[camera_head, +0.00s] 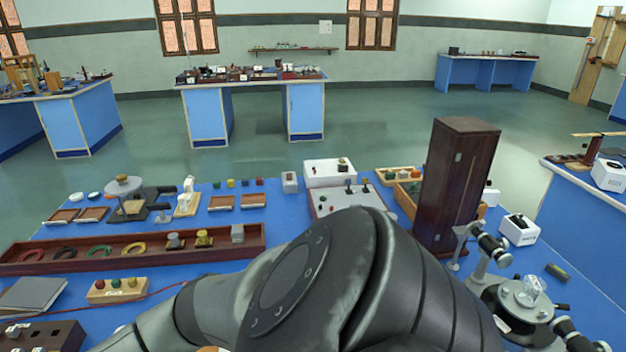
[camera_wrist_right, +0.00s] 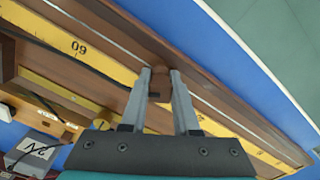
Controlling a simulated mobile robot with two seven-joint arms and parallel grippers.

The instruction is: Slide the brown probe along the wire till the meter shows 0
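In the right wrist view, a long wooden board (camera_wrist_right: 225,93) runs diagonally with a yellow scale strip (camera_wrist_right: 100,62), on which a number mark shows. My right gripper (camera_wrist_right: 160,72) is over this board. A brown rounded piece, which looks like the brown probe (camera_wrist_right: 158,70), fills the narrow gap between its fingertips. A pale box with a dark letter-like mark, perhaps the meter (camera_wrist_right: 36,150), is at the lower left; no reading is legible. My left gripper is not in view.
In the head view my arm covers the middle of the blue bench (camera_head: 330,178). A tall dark wooden box (camera_head: 456,185) stands close on its right. A microscope-like instrument (camera_head: 520,295) is at the lower right, and a long wooden tray (camera_head: 130,250) at the left.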

